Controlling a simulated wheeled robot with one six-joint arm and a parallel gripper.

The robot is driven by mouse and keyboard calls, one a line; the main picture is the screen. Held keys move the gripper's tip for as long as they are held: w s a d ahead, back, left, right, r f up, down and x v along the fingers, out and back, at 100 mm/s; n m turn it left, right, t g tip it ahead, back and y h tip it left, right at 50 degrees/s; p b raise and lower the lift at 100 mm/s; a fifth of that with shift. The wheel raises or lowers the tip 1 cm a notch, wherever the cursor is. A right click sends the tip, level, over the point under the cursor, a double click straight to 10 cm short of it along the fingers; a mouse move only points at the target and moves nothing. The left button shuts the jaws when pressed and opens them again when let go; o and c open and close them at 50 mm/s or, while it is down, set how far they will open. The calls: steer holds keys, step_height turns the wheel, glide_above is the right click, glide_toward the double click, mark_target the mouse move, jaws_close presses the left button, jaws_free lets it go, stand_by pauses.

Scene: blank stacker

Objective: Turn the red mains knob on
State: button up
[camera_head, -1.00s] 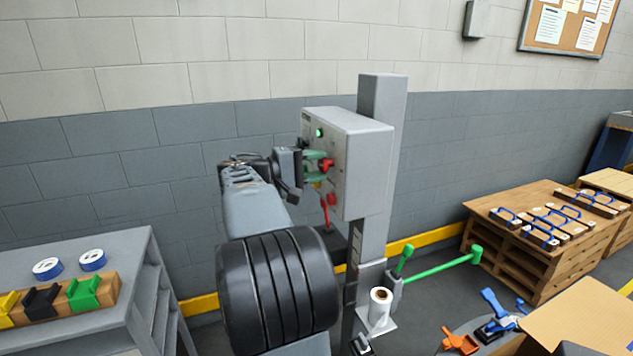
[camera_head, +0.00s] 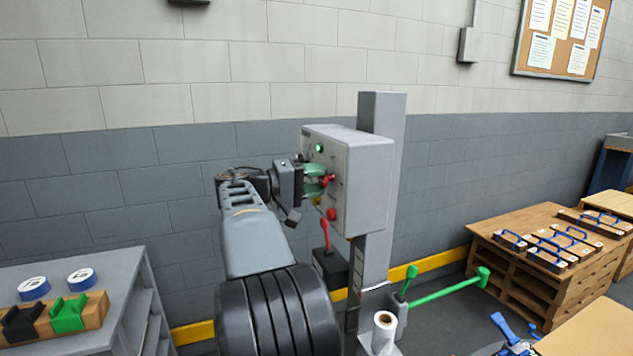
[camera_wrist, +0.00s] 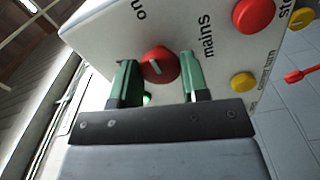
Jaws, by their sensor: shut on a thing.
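The red mains knob (camera_wrist: 159,66) sits on the face of the grey control box (camera_head: 366,178), with a pale pointer line on it. The printed word "mains" is to its right in the wrist view, and "on" appears upside down at upper left. My gripper (camera_wrist: 158,80) has its green fingers on either side of the knob and is shut on it. In the head view my gripper (camera_head: 318,180) reaches the box from the left, and the knob (camera_head: 327,180) shows only in part between the fingers.
A red round button (camera_wrist: 254,14) and a yellow button (camera_wrist: 243,82) are near the knob. A green lamp (camera_head: 320,148) is above it. A red lever (camera_head: 325,234) stands below the box. A grey shelf (camera_head: 120,265) is at left and a loaded pallet (camera_head: 510,280) at right.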

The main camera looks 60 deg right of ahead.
steer(key=shift+f, duration=0.1)
steer(key=o, duration=0.9)
steer(key=shift+a, duration=0.1)
steer(key=p+v, duration=0.1)
steer(key=v, duration=1.2)
steer(key=shift+w+a, duration=0.2)
steer(key=shift+w, duration=0.05)
